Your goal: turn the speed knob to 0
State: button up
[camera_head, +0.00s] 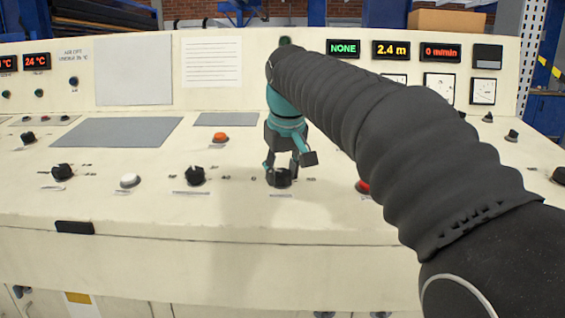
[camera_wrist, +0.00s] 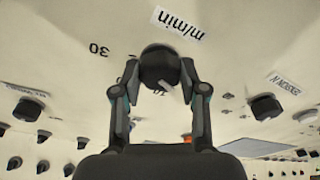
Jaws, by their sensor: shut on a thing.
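The speed knob (camera_head: 279,180) is a round black knob on the sloping cream panel, near the middle of the head view. In the wrist view the knob (camera_wrist: 160,64) sits beside an upside-down "m/min" label (camera_wrist: 179,24). A "30" shows to its left and a partly hidden number just below it. My gripper (camera_head: 284,168) is over the knob, its two fingers on opposite sides. In the wrist view my gripper (camera_wrist: 160,76) is shut on the knob. A pale mark shows on the knob's lower edge; its exact setting is unclear.
The red speed display (camera_head: 441,51) reads 0 m/min. Another black knob (camera_head: 195,175) and a white button (camera_head: 130,180) stand to the left. A red button (camera_head: 363,186) lies close on the right, partly behind my arm. An orange button (camera_head: 220,137) is behind.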

jog(key=shift+n+p, duration=0.4)
jog(key=shift+n, duration=0.3)
jog(key=o, duration=1.1)
jog(key=shift+o, duration=0.2)
jog(key=v, duration=1.2)
jog(key=shift+w+d, duration=0.1)
jog(key=shift+d, duration=0.05)
